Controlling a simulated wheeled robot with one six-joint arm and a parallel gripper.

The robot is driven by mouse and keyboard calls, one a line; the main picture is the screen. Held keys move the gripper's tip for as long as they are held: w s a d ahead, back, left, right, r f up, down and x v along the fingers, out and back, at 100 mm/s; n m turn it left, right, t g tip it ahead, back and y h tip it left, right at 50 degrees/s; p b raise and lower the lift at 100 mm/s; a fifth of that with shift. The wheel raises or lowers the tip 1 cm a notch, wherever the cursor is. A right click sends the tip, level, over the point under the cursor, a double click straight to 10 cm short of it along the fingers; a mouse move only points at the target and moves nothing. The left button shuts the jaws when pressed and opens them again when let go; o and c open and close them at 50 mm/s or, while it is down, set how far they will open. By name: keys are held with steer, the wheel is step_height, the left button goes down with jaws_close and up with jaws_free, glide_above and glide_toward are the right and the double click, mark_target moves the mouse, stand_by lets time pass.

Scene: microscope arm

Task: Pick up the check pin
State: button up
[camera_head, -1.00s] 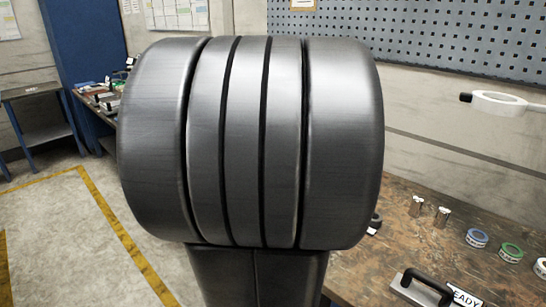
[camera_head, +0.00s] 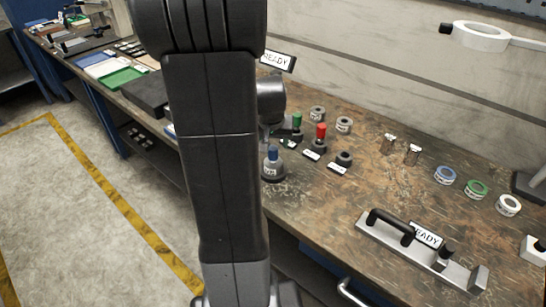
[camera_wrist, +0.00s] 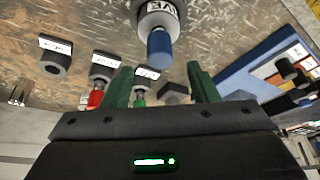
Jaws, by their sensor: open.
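Several small pins stand on round holders on the bench: a blue one (camera_head: 272,154), a green one (camera_head: 297,119), a red one (camera_head: 320,131) and a short black one (camera_head: 344,159). I cannot tell from the pictures which is the check pin. In the wrist view, the blue pin (camera_wrist: 159,43) and its grey holder (camera_wrist: 158,12) are at top centre, with red (camera_wrist: 94,99) and green (camera_wrist: 140,101) pins lower left. My gripper (camera_wrist: 160,80) is open and empty, its green fingers on either side below the blue pin.
The brown bench (camera_head: 370,190) carries grey rings (camera_head: 317,113), tape rolls (camera_head: 477,189), two small metal pieces (camera_head: 388,144) and a handled plate (camera_head: 420,253) at the front. A green tray (camera_head: 120,78) lies back left. Bench right of the pins is fairly clear.

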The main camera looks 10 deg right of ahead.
mark_target(273, 149)
steer(key=shift+f, duration=0.6)
steer(key=shift+x, duration=2.1)
steer(key=shift+c, duration=0.4)
jaws_close()
